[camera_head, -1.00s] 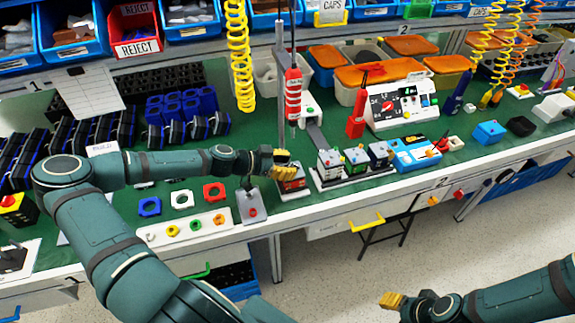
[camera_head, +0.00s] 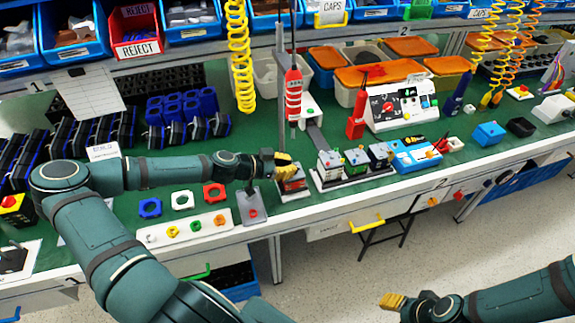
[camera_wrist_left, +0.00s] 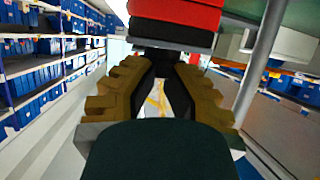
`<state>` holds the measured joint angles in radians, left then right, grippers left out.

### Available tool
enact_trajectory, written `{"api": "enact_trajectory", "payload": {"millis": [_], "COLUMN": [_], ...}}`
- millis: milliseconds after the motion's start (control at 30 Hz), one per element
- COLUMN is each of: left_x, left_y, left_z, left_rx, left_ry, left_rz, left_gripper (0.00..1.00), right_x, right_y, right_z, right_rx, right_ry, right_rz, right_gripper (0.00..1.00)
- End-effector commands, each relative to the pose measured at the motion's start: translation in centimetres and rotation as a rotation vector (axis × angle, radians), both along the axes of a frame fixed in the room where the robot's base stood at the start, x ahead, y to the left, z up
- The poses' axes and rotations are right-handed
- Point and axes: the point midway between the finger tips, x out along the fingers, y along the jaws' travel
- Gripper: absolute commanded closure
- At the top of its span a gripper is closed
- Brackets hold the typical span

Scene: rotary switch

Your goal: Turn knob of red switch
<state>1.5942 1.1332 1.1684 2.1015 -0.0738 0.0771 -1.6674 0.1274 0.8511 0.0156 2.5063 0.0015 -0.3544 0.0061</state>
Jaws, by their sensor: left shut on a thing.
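The red switch (camera_head: 293,184), a small box with a red body, sits near the front edge of the green bench, left of the three-switch rack. In the left wrist view, its red and black body (camera_wrist_left: 178,14) fills the top, with a black knob (camera_wrist_left: 165,60) below it, between my fingers. My left gripper (camera_head: 283,160) is at the switch, with its yellow-brown fingers shut on the knob; the fingers and wrist partly hide the knob in the head view. My right gripper (camera_head: 392,300) hangs over the floor, away from the bench, its finger gap unclear.
A rack of three small switches (camera_head: 352,162) stands just right of the red switch. A grey stand with a red button (camera_head: 252,207) is close on the left. A vertical post (camera_head: 281,90) rises behind. A blue box (camera_head: 415,154) lies further right.

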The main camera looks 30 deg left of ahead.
Motion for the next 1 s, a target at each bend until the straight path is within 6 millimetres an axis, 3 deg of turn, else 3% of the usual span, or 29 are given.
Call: {"api": "enact_trajectory", "payload": {"millis": [1000], "left_x": [-0.2], "left_y": [-1.4], "left_z": [-0.1], "left_rx": [0.002], "left_ry": [-0.001], "left_rz": [0.782], "left_gripper": [1.0], "right_x": [0.2], "right_y": [0.0], "right_z": [0.3], "right_rx": [0.0], "right_ry": [-0.004], "right_rz": [-0.003], "right_gripper": [0.53]}}
